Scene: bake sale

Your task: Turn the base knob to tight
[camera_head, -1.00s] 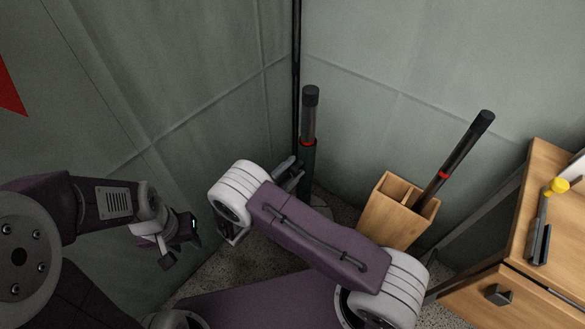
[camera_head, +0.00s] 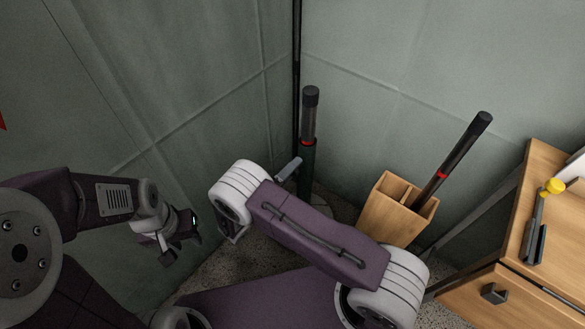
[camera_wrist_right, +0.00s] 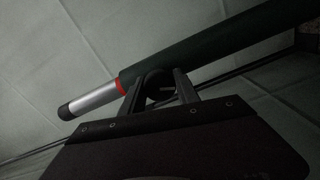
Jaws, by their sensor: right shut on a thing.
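The upright pole (camera_head: 307,172) stands near the wall corner in the head view. It has a dark green lower part, a red ring, a grey section and a black cap. In the right wrist view the pole (camera_wrist_right: 215,48) runs diagonally. My right gripper (camera_wrist_right: 159,84) is shut on a dark rounded knob (camera_wrist_right: 154,76) at the pole's side, just below the red ring in that view. The knob is partly hidden by the fingers, and its setting cannot be read. In the head view my arm hides most of that gripper. My left gripper (camera_head: 184,244) is open and empty, away from the pole.
A wooden holder (camera_head: 392,220) with a dark red-ringed rod (camera_head: 450,160) stands to the right. A wooden cabinet (camera_head: 520,215) at far right carries a yellow-ended tool (camera_head: 540,225). Green panel walls close in behind and left of the pole.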

